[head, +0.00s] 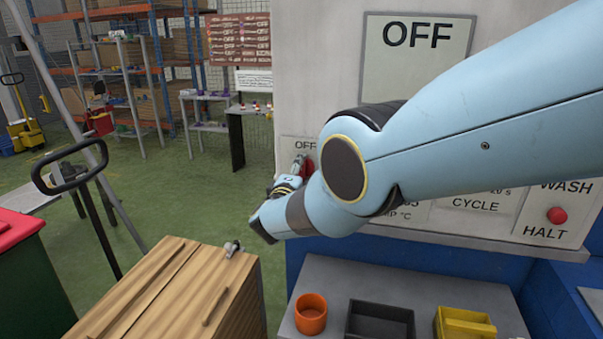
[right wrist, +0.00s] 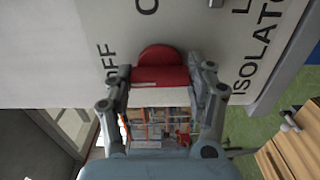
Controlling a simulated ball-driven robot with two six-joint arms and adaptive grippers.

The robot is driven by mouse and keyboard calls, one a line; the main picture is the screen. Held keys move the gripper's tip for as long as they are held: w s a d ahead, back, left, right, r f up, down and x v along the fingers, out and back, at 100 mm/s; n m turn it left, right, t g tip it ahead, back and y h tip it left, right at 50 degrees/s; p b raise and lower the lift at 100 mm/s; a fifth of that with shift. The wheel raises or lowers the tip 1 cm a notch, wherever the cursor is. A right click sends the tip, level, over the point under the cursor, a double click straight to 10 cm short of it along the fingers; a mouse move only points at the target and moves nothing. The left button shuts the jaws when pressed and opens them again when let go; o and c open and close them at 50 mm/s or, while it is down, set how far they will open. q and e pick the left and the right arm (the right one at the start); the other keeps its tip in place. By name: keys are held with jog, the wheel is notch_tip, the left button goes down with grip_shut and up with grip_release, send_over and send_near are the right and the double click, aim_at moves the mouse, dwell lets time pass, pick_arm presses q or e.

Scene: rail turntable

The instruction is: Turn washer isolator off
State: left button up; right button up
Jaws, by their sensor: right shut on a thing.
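The washer isolator is a red rotary handle (head: 309,168) on the left end of the grey panel, below a label reading OFF. In the right wrist view the red handle (right wrist: 160,76) lies between the two fingers of my right gripper (right wrist: 161,88), which is shut on it. The panel lettering OFF and ISOLATOR shows on either side of it there. In the head view my right gripper (head: 298,172) is at the handle, largely hidden by my own wrist. I cannot tell which mark the handle points to. My left gripper is not in view.
A large OFF sign (head: 416,58) is above my right arm, and a red HALT button (head: 557,215) is at the right. An orange cup (head: 311,313), a dark bin (head: 379,322) and a yellow bin (head: 464,323) stand below the panel. A wooden crate (head: 175,290) is at lower left.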

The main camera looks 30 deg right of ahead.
jog(key=shift+a+f, duration=0.1)
dwell(0.3)
jog(key=o, duration=1.1)
jog(key=shift+o, duration=0.4)
